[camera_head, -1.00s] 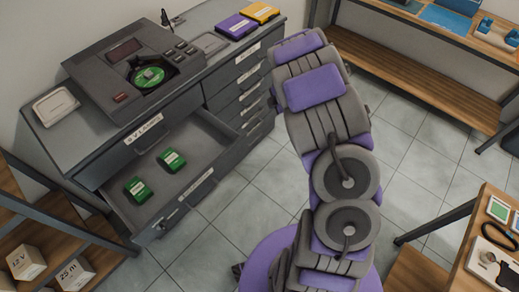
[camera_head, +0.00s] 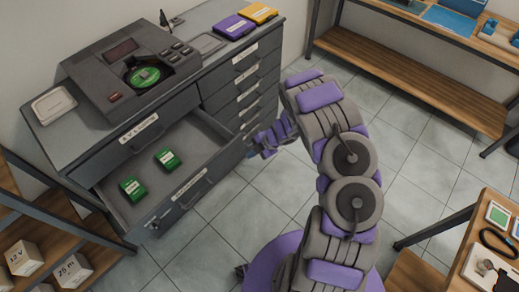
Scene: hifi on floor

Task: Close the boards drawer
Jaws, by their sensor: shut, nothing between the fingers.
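The boards drawer (camera_head: 216,148) is pulled out from the grey cabinet on the left. Two green boards lie in it, one near the middle (camera_head: 168,160) and one at the left (camera_head: 132,188). Its front carries a white label and a handle (camera_head: 197,190). My gripper (camera_head: 257,148) shows at the end of my purple and grey arm, right of the drawer front's right end and apart from the handle. It looks shut and empty. Its fingertips are small in view.
A dark grey device (camera_head: 125,62) with a green disc stands on the cabinet top, near a pale tray (camera_head: 55,105). Shut drawers (camera_head: 247,90) are at the right of the cabinet. Wooden shelves (camera_head: 30,235) stand close to the open drawer's left. Tiled floor is clear before it.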

